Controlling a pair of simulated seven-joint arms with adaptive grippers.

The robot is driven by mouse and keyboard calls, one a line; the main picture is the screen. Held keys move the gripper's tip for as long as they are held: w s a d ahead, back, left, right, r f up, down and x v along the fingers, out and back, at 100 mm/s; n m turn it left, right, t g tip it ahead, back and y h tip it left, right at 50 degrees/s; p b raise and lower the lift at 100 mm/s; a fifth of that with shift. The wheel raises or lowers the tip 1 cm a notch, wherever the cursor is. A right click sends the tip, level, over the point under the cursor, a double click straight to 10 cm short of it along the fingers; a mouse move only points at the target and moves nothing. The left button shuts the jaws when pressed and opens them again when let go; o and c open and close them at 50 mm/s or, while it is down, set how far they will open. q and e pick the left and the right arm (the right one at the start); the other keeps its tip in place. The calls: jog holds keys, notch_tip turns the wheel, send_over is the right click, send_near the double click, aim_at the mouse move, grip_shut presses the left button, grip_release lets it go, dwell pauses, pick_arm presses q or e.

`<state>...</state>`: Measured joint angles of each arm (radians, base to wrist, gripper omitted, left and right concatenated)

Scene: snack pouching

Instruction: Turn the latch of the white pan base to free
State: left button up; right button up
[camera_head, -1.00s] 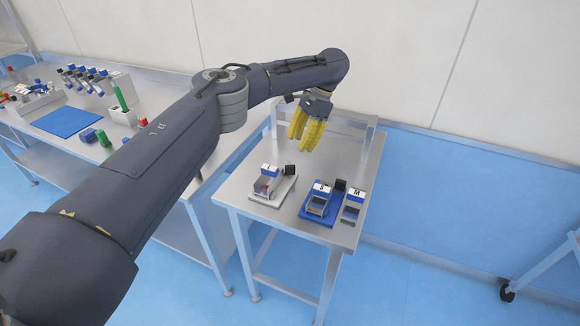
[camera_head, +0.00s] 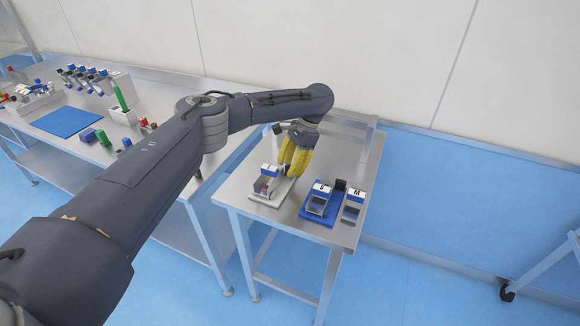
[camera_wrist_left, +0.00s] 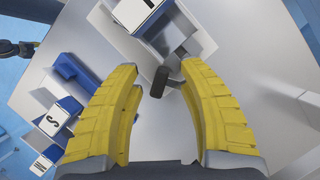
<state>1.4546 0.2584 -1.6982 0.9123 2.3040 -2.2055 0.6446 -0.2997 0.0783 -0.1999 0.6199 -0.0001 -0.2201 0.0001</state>
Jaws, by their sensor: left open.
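The white pan base (camera_head: 260,198) stands on the small steel table and bears a box-like holder with a blue-and-white top (camera_head: 269,170). It also shows at the top of the left wrist view (camera_wrist_left: 200,42). Its latch has a dark block-shaped handle (camera_wrist_left: 159,81) on a grey arm, seen in the left wrist view. My left gripper (camera_head: 291,172), with yellow ribbed fingers, is open and points down over the base's right side. In the wrist view the latch handle lies between the open fingers (camera_wrist_left: 161,68), with a gap on both sides. In the head view the fingers hide the latch.
A blue base (camera_head: 317,217) with a holder marked S stands just to the right, beside a holder marked M (camera_head: 353,206). A longer steel bench (camera_head: 95,150) at left carries a blue mat (camera_head: 67,122) and several small items. The table's front strip is clear.

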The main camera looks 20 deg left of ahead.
pick_arm(q)
grip_shut()
jog(key=shift+a, duration=0.1)
dwell(1.3)
grip_release()
jog(key=v, duration=1.2)
